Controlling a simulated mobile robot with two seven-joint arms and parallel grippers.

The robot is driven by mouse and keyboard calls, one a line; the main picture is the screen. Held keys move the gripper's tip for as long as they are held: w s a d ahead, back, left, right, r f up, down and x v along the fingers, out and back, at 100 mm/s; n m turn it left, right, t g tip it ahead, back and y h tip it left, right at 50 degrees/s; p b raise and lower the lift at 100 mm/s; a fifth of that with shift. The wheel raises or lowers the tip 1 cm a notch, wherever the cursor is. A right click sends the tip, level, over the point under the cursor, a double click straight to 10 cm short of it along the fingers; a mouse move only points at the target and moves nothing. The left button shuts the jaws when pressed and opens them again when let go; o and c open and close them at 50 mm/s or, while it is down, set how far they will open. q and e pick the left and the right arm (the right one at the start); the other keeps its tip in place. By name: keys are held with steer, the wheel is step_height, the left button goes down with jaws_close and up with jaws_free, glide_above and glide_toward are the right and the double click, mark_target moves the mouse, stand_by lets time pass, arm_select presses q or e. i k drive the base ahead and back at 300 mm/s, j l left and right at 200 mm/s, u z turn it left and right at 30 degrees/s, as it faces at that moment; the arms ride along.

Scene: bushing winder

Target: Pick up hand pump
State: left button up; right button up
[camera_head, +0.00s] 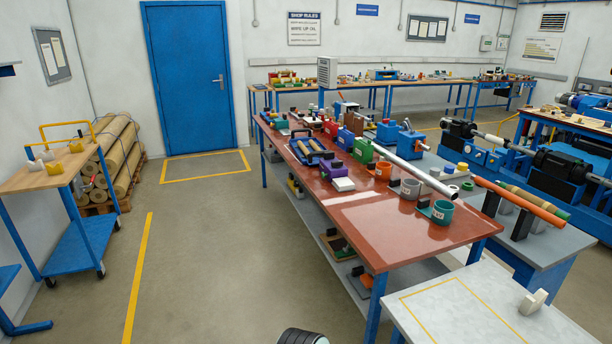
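I cannot make out for certain which thing is the hand pump. Many small tools and devices stand on the long red-topped table (370,225) in the middle. Among them are a blue block-like device (346,140), a green one (362,151) and a red one (331,128). They are small and crowded, and some partly hide others. No gripper of mine shows clearly. Only a dark rounded part shows at the bottom edge, and I cannot tell what it is.
A blue cart (85,215) with a wooden top stands at left, by a pallet of rolls (118,160). Grey floor between cart and red table is clear. A pale table (480,310) is at front right. Blue machines (560,165) stand at right. A blue door (187,80) is behind.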

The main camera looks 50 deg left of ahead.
mark_target(339, 178)
steer(key=u, duration=1.65)
steer(key=i+j+u, duration=0.1)
steer(key=i+u, duration=0.4)
steer(key=i, duration=5.1)
steer(key=i+z, duration=0.35)
steer(key=i+j+z, duration=0.15)
steer(key=z, duration=0.2)
steer(key=i+j+z, duration=0.15)
steer(key=z, duration=2)
steer(key=j, duration=0.1)
